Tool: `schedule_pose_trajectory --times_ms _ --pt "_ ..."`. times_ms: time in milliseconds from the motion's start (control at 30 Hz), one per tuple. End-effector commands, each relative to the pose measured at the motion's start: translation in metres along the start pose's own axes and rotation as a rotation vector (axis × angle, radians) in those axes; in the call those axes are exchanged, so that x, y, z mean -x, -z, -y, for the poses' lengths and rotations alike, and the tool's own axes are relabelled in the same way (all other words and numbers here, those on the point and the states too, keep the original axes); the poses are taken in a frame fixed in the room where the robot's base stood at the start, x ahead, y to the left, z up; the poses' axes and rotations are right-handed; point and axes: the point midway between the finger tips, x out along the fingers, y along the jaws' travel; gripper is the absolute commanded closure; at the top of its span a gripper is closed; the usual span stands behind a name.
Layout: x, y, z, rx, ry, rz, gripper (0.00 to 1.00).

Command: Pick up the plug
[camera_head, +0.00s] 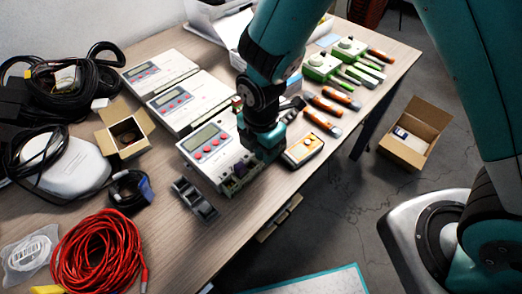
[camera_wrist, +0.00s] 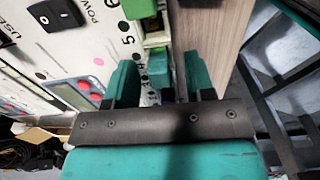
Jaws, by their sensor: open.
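A small green block (camera_wrist: 158,66), which looks like the plug, sits at the edge of a white device (camera_wrist: 100,45) in the wrist view. A second green connector piece (camera_wrist: 138,9) shows at the top of that view. My gripper (camera_wrist: 160,80) is open, with one teal finger on each side of the green block. Gaps show between block and fingers, and I cannot tell how deep it lies between them. In the head view my gripper (camera_head: 258,150) is down at the right side of the nearest white device (camera_head: 208,150), and hides the plug.
Two more white devices (camera_head: 160,70) stand behind on the wooden table (camera_head: 170,240). A yellow-orange meter (camera_head: 303,150) lies close right of my gripper, near the table edge. Orange-handled tools (camera_head: 322,105) lie beyond. A red cable coil (camera_head: 98,252) and small cardboard box (camera_head: 124,134) are left.

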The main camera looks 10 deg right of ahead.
Motion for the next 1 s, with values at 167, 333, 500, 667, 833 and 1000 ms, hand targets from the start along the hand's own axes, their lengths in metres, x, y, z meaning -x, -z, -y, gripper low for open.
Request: schedule_pose_trajectory --times_ms 167,333,500,667,833,1000 --pt "-0.005 0.000 0.000 0.000 0.000 0.000 0.51" --pt "-0.005 0.000 0.000 0.000 -0.001 0.000 0.65" --pt "-0.005 0.000 0.000 0.000 -0.001 0.000 1.00" --pt "-0.004 0.000 0.000 0.000 -0.001 0.000 1.00" --pt "-0.002 0.000 -0.001 0.000 -0.002 0.000 1.00" --pt "0.012 0.000 -0.001 0.000 -0.005 0.000 1.00"
